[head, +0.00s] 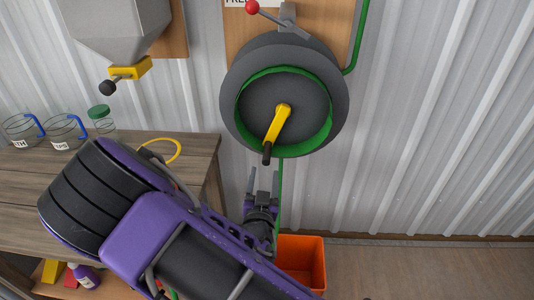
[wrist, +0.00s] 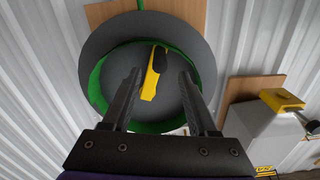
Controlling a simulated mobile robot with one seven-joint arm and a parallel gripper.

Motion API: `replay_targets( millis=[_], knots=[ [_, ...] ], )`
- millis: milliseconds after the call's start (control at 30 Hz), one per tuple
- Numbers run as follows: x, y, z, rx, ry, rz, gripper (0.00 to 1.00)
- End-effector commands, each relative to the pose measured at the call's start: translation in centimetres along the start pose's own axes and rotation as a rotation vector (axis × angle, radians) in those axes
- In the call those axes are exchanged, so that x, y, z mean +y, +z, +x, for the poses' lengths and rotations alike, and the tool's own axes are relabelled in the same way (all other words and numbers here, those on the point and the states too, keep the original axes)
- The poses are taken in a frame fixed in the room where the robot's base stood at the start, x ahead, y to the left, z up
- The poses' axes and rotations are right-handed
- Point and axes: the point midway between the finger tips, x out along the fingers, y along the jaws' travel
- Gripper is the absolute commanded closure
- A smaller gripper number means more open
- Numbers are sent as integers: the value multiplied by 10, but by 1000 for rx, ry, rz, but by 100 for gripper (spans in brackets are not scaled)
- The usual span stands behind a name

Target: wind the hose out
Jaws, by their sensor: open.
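The hose reel (head: 240,92) is a dark grey drum on a wooden board on the wall, with green hose wound inside its rim. A yellow crank (head: 276,122) on its face points down and slightly left, ending in a black knob (head: 267,153). The green hose (head: 280,185) hangs below the drum. My gripper (head: 263,183) is open and empty, below the knob and apart from it in the head view. In the wrist view the drum (wrist: 110,35) fills the upper middle, and the yellow crank (wrist: 149,87) shows between the open fingers (wrist: 158,90).
A red-knobbed lever (head: 253,7) sits above the reel. A grey hopper (head: 115,25) with a yellow outlet hangs at left. A wooden bench (head: 190,150) holds jugs (head: 65,130) and a green-lidded jar (head: 102,118). An orange bin (head: 303,262) stands below. The right floor is clear.

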Motion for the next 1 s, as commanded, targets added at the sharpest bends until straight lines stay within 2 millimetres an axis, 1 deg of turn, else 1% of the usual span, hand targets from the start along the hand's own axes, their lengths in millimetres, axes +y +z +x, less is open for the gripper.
replay_targets(
  millis=[33,200,300,400,500,600,867,900,967,1000],
  knots=[
    [1,-1,12,4,2,-1,41],
    [1,0,48,3,1,-2,41],
    [0,0,67,2,0,-1,41],
    [0,0,81,2,0,-2,41],
    [0,0,90,1,0,-1,41],
    [0,0,95,1,0,-1,41],
    [0,0,97,0,0,-2,41],
    [0,0,97,0,0,-2,42],
    [0,0,97,0,0,-2,53],
    [0,0,97,0,0,-2,60]
  ],
)
